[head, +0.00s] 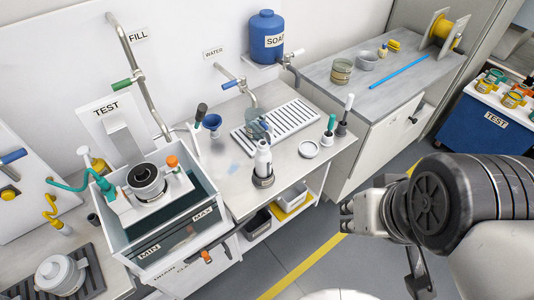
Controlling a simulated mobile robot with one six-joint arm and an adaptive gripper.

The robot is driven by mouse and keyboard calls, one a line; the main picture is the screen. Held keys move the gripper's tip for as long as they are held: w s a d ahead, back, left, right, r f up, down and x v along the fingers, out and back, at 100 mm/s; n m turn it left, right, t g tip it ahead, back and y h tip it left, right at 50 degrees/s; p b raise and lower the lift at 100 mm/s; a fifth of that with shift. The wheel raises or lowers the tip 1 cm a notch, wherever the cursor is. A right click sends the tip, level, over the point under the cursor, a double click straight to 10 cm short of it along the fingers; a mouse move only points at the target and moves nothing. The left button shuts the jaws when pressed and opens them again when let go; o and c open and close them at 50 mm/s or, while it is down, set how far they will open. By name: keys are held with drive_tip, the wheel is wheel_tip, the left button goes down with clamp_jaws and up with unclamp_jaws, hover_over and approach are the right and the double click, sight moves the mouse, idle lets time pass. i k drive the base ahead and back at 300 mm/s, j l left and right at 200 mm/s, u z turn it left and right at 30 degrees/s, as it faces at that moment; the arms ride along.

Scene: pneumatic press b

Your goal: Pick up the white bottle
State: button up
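The white bottle (262,158) stands upright on the steel worktop (230,188), near its front edge. Its base sits in or just behind a dark round holder (263,181); I cannot tell which. A clear cup-like item (258,129) is close behind its top. My gripper (347,213) is at the lower right, in front of the worktop and well apart from the bottle. Its fingers are small and seen at an angle, so I cannot tell whether they are open. I see nothing held in it.
A slotted drain tray (283,123) and tap (245,92) are behind the bottle. A water tank (165,235) is at left. Floor (290,245) before the worktop is clear.

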sight(263, 157)
drive_tip(key=i+l+u, duration=0.15)
drive_tip(key=l, duration=0.5)
drive_tip(key=l+u, duration=0.1)
drive_tip(key=l, duration=0.55)
